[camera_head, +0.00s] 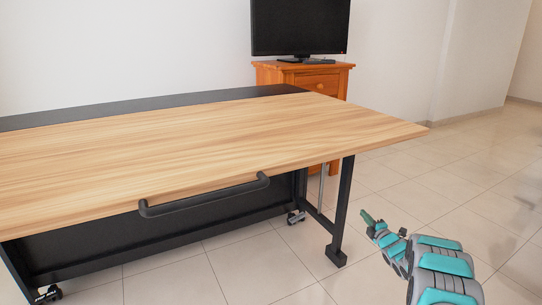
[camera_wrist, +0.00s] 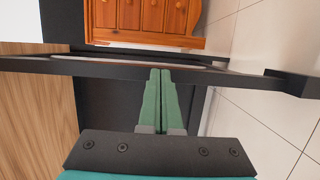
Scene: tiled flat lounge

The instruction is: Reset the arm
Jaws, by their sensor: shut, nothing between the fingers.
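My gripper (camera_head: 367,217) shows at the lower right in the head view, at the end of my grey and teal arm. It is low over the tiled floor, to the right of the table's black leg. In the wrist view my gripper (camera_wrist: 160,75) has its two green fingers pressed together with nothing between them. A black bar of the table frame (camera_wrist: 100,66) crosses the wrist view around the fingertips. I cannot tell whether the fingers touch it.
A wood-topped table (camera_head: 200,145) with a black handle (camera_head: 205,198) and castors fills the left. An orange wooden cabinet (camera_head: 325,82) with a black monitor (camera_head: 300,27) stands behind it by the wall. The tiled floor (camera_head: 470,165) on the right is clear.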

